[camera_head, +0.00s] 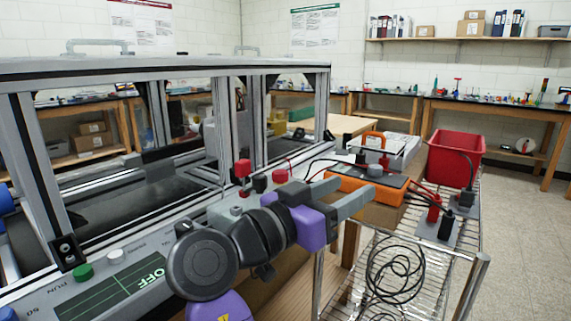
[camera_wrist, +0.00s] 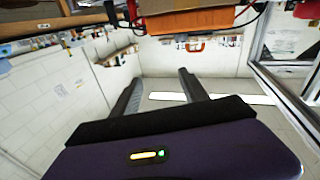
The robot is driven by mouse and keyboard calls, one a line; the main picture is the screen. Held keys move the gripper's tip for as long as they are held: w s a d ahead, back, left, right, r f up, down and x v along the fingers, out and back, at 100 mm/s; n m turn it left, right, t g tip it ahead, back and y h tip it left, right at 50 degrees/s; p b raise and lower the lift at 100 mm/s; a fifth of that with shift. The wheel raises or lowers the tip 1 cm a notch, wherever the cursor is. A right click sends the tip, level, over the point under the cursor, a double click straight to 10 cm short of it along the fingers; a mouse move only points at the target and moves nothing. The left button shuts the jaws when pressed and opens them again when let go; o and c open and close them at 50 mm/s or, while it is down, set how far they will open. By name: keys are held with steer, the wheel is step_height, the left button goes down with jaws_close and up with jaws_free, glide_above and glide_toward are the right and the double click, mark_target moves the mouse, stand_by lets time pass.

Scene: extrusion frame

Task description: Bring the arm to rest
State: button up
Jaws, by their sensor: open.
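My gripper (camera_head: 360,178) is at the end of my black and purple arm, in the middle of the head view. Its two grey fingers point right and stand apart, with nothing visible between them. In the wrist view my gripper (camera_wrist: 158,84) also shows open, with empty space between the fingers. In the head view the fingers are in front of an orange instrument (camera_head: 372,185) on a wire cart. I cannot tell whether they touch it.
An extrusion frame (camera_head: 222,130) with a control panel (camera_head: 110,285) stands close on the left. The wire cart (camera_head: 470,285) holds a red bin (camera_head: 455,155), red and black leads, and coiled black cable (camera_head: 393,275) below. Floor at the right (camera_head: 530,250) is clear.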

steer(key=w+a+f+n+t+y, duration=0.2)
steer(key=a+f+n+t+y, duration=0.55)
steer(key=f+n+y, duration=0.4)
steer(key=s+d+f+n+y, duration=0.4)
steer(key=s+f+y, duration=0.4)
steer(key=s+f, duration=0.55)
steer(key=s+d+f+m+g+h, duration=0.15)
steer(key=s+d, duration=0.35)
steer(key=s, duration=0.5)
steer(key=s+d+f+m+g+h, duration=0.1)
steer(key=s+d+f+m+h, duration=0.2)
steer(key=s, duration=0.8)
steer(key=s+d+f+m+g, duration=0.2)
steer(key=s+d, duration=0.4)
steer(key=s, duration=0.4)
step_height(320, 180, up, 18)
steer(key=p, duration=1.8)
steer(key=shift+s+r, duration=0.2)
steer(key=shift+s, duration=0.05)
